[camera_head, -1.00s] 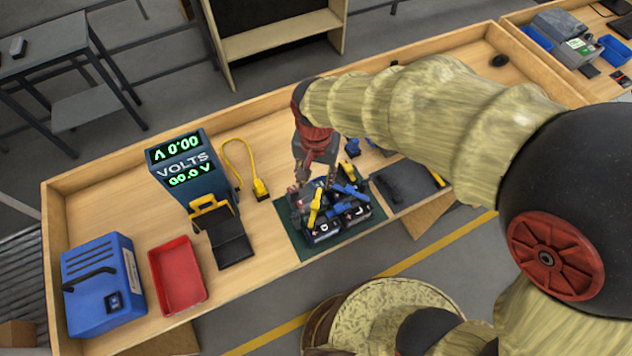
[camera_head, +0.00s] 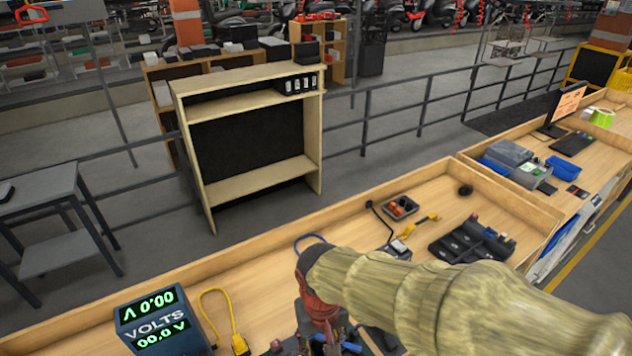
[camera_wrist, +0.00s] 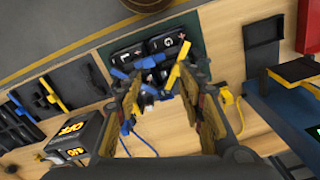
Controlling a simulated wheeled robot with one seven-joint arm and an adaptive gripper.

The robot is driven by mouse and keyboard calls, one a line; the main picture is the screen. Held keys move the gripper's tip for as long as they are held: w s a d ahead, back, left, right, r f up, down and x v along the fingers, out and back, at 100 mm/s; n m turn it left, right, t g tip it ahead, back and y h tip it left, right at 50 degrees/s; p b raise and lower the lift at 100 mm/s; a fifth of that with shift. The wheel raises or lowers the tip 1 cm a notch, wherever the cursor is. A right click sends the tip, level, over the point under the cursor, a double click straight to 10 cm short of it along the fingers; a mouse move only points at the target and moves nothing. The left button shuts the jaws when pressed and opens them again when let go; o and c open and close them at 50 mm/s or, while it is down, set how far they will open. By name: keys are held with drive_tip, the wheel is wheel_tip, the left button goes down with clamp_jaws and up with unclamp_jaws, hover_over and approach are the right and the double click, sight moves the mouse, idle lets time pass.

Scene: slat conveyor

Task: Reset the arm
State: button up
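My arm reaches over the wooden workbench from the right in the head view, its links covered in a yellowish sleeve. My gripper (camera_wrist: 160,82) shows in the wrist view with its two fingers apart and nothing between them. Beyond the fingertips are dark battery blocks (camera_wrist: 122,55) with blue and yellow clips (camera_wrist: 176,72), on a dark green mat (camera_wrist: 104,50). In the head view my red wrist end hangs above these parts, which are mostly hidden by the arm and the bottom edge.
A voltmeter box (camera_head: 156,322) and yellow cable (camera_head: 214,302) lie left of the arm. A raised wooden rim edges the bench. A shelf unit (camera_head: 250,75) stands behind, beyond open floor.

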drive_tip(key=s+d+m+t+b, duration=0.1)
drive_tip(key=s+d+t+b, duration=0.1)
drive_tip(key=d+b, duration=0.5)
drive_tip(key=s+d+m+t+b, duration=0.1)
drive_tip(key=s+d+t+b, duration=0.1)
drive_tip(key=d+b, duration=0.6)
drive_tip(key=d+t, duration=0.1)
drive_tip(key=d, duration=0.2)
drive_tip(key=shift+s+f+m+t, duration=0.15)
drive_tip(key=shift+s+m+t, duration=0.15)
drive_tip(key=shift+s+m, duration=0.1)
